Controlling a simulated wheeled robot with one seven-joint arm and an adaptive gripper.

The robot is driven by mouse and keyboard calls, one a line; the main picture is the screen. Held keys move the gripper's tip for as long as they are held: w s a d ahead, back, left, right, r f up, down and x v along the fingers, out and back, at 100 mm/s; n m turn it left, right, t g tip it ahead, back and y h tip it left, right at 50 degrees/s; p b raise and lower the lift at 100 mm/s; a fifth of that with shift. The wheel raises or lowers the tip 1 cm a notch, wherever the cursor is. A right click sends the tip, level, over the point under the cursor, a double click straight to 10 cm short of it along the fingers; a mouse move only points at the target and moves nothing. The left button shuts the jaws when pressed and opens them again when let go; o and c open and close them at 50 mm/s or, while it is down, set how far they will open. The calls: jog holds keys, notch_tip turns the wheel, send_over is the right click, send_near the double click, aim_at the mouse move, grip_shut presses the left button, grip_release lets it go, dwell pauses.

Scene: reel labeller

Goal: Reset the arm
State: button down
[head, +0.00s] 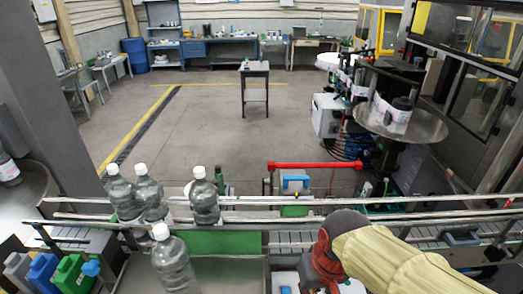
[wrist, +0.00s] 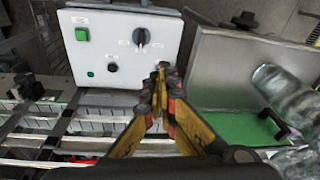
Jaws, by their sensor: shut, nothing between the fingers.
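My gripper (wrist: 162,78) shows in the wrist view with its yellow and dark fingers brought together at the tips, nothing between them. It points toward the lower edge of a white control box (wrist: 122,45), which has a green button (wrist: 82,34) and a black rotary knob (wrist: 141,36). I cannot tell whether the fingertips touch the box. In the head view my arm, in a cream sleeve, reaches in from the lower right over the conveyor. Its end hides what lies beneath it there.
Clear bottles with white caps stand along the conveyor rail (head: 240,227), one nearer (head: 172,262) by a green-edged metal plate. A red bar (head: 315,165) and a round metal table (head: 425,122) are beyond the conveyor. The floor behind is mostly clear.

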jog(key=s+d+f+m+t+h+b, duration=0.1)
jog(key=s+d+f+t+b, duration=0.2)
jog(key=d+b, duration=0.5)
jog(key=shift+s+d+f+m+t+b, duration=0.15)
jog(key=shift+s+f+m+t+b, duration=0.4)
jog(key=shift+b, duration=0.8)
